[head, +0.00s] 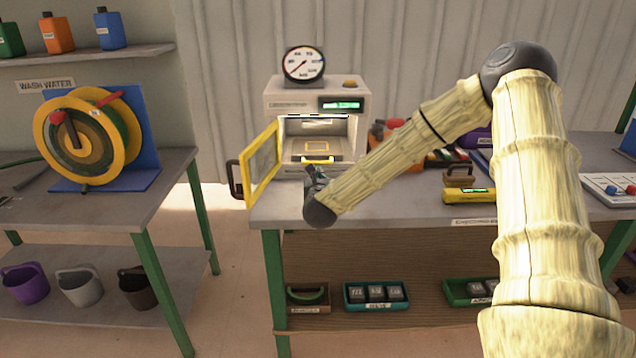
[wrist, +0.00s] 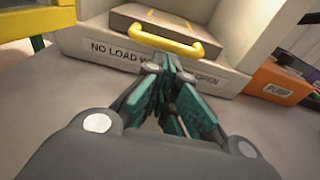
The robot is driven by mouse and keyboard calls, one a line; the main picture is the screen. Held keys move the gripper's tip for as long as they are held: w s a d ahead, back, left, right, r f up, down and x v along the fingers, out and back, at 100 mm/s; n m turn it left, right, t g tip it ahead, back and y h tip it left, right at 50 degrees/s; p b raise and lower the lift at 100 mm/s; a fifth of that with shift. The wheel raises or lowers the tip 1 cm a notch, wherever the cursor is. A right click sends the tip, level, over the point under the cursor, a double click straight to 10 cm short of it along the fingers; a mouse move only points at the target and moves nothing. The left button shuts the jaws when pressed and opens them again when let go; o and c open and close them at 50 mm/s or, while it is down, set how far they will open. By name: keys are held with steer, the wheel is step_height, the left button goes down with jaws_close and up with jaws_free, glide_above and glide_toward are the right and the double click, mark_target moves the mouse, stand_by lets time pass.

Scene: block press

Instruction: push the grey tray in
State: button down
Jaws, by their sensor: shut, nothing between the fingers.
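The grey tray (head: 318,150) sits in the lit opening of the pale press (head: 358,135), with a yellow bar handle (head: 318,160) on its front. In the wrist view the tray (wrist: 162,28) and its yellow handle (wrist: 165,42) are just beyond my fingertips. My gripper (wrist: 163,68) is shut and empty, and points at the press front below the handle. I cannot tell whether the fingertips touch the press or the handle. In the head view my gripper (head: 314,178) is small and dark, in front of the press. The yellow-framed press door (head: 262,165) stands open at the left.
An orange box labelled PUMP (wrist: 278,82) stands right of the press in the wrist view. A gauge (head: 304,63) tops the press. A brown handled block (head: 459,175) and a yellow device (head: 468,195) lie right on the bench. The bench front (head: 385,207) is clear.

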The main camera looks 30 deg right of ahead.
mark_target(317, 152)
steer(key=shift+w+d+r, duration=0.15)
steer(key=shift+w+d, duration=0.2)
steer(key=shift+w, duration=0.25)
steer(key=shift+w+d, duration=0.1)
steer(key=shift+b+x, duration=0.8)
steer(key=shift+b, duration=0.05)
steer(key=shift+w+d, duration=0.2)
steer(key=shift+d, duration=0.05)
steer(key=shift+w+r, duration=0.1)
